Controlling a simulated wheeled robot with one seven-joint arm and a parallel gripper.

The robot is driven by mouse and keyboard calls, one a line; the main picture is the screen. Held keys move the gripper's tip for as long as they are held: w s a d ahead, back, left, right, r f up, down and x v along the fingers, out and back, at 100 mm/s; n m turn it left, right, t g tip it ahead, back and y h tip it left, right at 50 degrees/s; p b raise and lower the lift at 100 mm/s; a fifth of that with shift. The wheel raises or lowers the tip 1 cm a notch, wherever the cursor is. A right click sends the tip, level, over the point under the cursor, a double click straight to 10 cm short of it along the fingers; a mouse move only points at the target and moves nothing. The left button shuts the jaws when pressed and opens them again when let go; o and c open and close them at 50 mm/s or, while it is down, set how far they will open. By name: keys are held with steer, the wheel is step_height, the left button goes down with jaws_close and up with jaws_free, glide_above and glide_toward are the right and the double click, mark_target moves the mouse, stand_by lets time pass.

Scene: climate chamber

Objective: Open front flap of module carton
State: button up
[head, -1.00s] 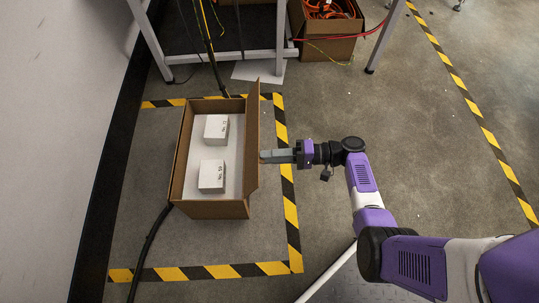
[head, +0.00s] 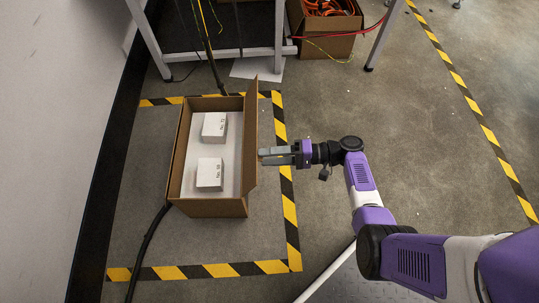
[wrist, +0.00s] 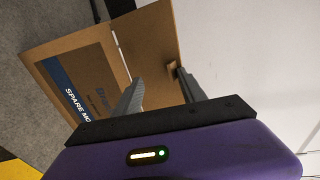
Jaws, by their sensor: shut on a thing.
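The module carton (head: 208,208) is an open brown box on the floor with two white boxes (head: 215,125) (head: 209,174) on a white liner inside. Its front flap (head: 252,135) stands up along the carton's right side. My gripper (head: 262,156) reaches it from the right, with its fingertips at the flap's outer face. In the wrist view the carton's printed side (wrist: 75,85) shows a blue stripe, and the brown flap (wrist: 150,45) runs between my fingers. My gripper (wrist: 155,85) is shut on the flap; the exact contact is partly hidden.
Yellow-black tape (head: 291,215) frames the floor around the carton. A black cable (head: 150,240) lies at its left, near the wall. A metal-legged table (head: 279,40) and a box of orange cables (head: 325,28) stand behind. The floor at right is clear.

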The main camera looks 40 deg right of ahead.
steer(key=shift+s+a+f, duration=0.2)
steer(key=shift+s+f, duration=0.05)
steer(key=shift+f, duration=0.05)
steer(key=p+v, duration=0.1)
steer(key=v, duration=0.7)
steer(key=shift+w+r, duration=0.25)
steer(key=shift+r, duration=0.05)
steer(key=shift+d, duration=0.1)
